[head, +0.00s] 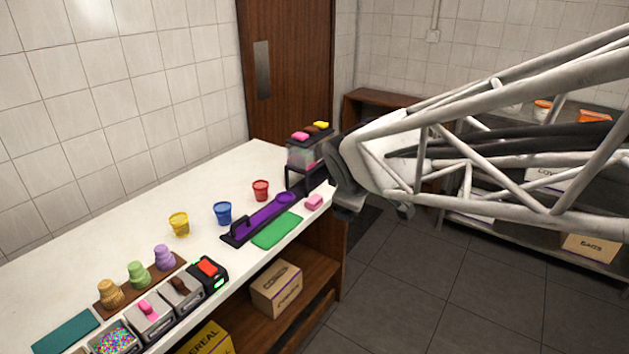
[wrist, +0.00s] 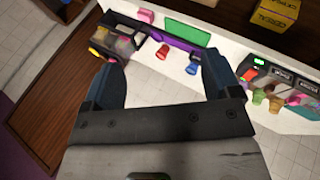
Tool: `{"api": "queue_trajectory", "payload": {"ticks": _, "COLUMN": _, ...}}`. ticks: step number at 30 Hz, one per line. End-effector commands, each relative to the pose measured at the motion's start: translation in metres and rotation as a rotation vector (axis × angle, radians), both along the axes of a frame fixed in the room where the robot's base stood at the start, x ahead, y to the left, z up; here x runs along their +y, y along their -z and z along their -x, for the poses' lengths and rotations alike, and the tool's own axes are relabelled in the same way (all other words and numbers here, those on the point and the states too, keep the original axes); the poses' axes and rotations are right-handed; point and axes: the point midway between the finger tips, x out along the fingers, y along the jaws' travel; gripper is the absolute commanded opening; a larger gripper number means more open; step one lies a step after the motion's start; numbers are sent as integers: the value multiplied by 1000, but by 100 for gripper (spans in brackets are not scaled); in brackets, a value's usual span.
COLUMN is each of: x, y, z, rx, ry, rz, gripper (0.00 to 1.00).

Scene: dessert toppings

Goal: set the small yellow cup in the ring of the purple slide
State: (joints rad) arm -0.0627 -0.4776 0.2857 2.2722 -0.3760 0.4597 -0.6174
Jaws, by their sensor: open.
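The small yellow cup (head: 179,224) stands upright on the white counter, left of the blue cup (head: 223,212) and the red cup (head: 261,190). I cannot make it out in the wrist view. The purple slide (head: 262,216) lies in a dark track, its round ring (head: 286,199) at the far right end; the ring looks empty. The slide also shows in the wrist view (wrist: 178,43). My gripper (wrist: 160,78) is open and empty, high and well to the right of the yellow cup. The red and blue cups show between and beside its fingers.
A green mat (head: 277,230) and a pink block (head: 314,202) lie beside the track. A topping dispenser (head: 303,154) stands at the counter's right end. The counter behind the cups is clear.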

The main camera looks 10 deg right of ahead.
Motion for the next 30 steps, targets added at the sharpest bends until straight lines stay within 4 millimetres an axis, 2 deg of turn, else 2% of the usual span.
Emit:
{"api": "queue_trajectory", "payload": {"ticks": 1, "x": -7, "y": -1, "z": 27, "rx": 28, "ry": 107, "rz": -68, "gripper": 83}}
{"api": "queue_trajectory", "payload": {"ticks": 6, "x": -15, "y": 8, "z": 111, "rx": 143, "ry": 473, "rz": -296, "gripper": 83}}
{"api": "queue_trajectory", "payload": {"ticks": 9, "x": -13, "y": 13, "z": 151, "rx": 204, "ry": 647, "rz": -398, "gripper": 83}}
{"api": "queue_trajectory", "payload": {"ticks": 12, "x": -11, "y": 18, "z": 180, "rx": 252, "ry": 774, "rz": -469, "gripper": 83}}
{"api": "queue_trajectory", "payload": {"ticks": 15, "x": -8, "y": 21, "z": 197, "rx": 283, "ry": 852, "rz": -510, "gripper": 83}}
{"api": "queue_trajectory", "payload": {"ticks": 18, "x": -7, "y": 23, "z": 205, "rx": 298, "ry": 887, "rz": -529, "gripper": 83}}
{"api": "queue_trajectory", "payload": {"ticks": 25, "x": -6, "y": 23, "z": 206, "rx": 300, "ry": 892, "rz": -531, "gripper": 83}}
{"api": "queue_trajectory", "payload": {"ticks": 27, "x": -6, "y": 23, "z": 206, "rx": 299, "ry": 891, "rz": -531, "gripper": 88}}
{"api": "queue_trajectory", "payload": {"ticks": 30, "x": -6, "y": 23, "z": 205, "rx": 299, "ry": 891, "rz": -531, "gripper": 88}}
